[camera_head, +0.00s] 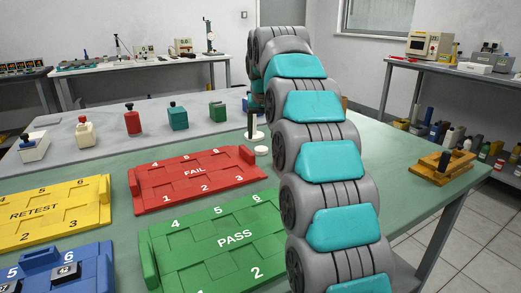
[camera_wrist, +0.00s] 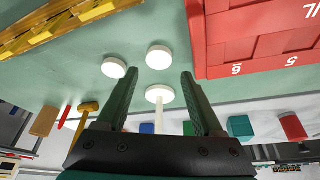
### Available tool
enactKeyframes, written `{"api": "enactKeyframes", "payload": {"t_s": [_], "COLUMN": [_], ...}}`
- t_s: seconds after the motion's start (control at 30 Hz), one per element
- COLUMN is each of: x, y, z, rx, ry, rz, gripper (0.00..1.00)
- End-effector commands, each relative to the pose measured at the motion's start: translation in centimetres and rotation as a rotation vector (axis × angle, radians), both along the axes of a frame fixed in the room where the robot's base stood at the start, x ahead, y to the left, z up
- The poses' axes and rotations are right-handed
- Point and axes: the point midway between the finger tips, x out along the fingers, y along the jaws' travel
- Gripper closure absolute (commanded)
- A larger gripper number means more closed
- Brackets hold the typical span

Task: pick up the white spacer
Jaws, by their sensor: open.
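Two white round discs lie on the green table in the wrist view: one disc (camera_wrist: 159,57) just beyond and between my fingertips, another disc (camera_wrist: 113,67) to its left. A white round base with a white stem (camera_wrist: 160,93) shows between my fingers. I cannot tell for certain which is the spacer. My gripper (camera_wrist: 159,75) has dark green fingers, spread apart with nothing held between them. In the head view a white disc (camera_head: 262,150) lies by the red tray's right corner, and my arm hides most of the gripper and the area behind it.
A red FAIL tray (camera_head: 160,205) is close to the discs; in the wrist view the red tray (camera_wrist: 240,50) is at upper right. A green PASS tray (camera_head: 150,265) is nearer. A wooden fixture (camera_head: 430,168) stands at the table's right. Several coloured blocks stand behind.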

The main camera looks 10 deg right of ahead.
Motion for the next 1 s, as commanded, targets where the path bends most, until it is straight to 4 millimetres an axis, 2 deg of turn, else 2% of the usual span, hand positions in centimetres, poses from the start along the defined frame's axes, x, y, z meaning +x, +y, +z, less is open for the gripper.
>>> {"api": "enactKeyframes", "payload": {"t_s": [0.27, 0.5, 0.77, 1.0], "x": [0.7, 2.1, 2.4, 2.3], "y": [-0.1, -0.3, -0.3, -0.3], "z": [-1.9, -5.1, -5.5, -5.5], "rx": [0.0, 0.0, 0.0, 0.0], "ry": [0.005, 0.005, 0.0, 0.0], "rz": [0.001, 0.001, 0.0, 0.0], "gripper": [0.32, 0.32, 0.32, 0.58]}}
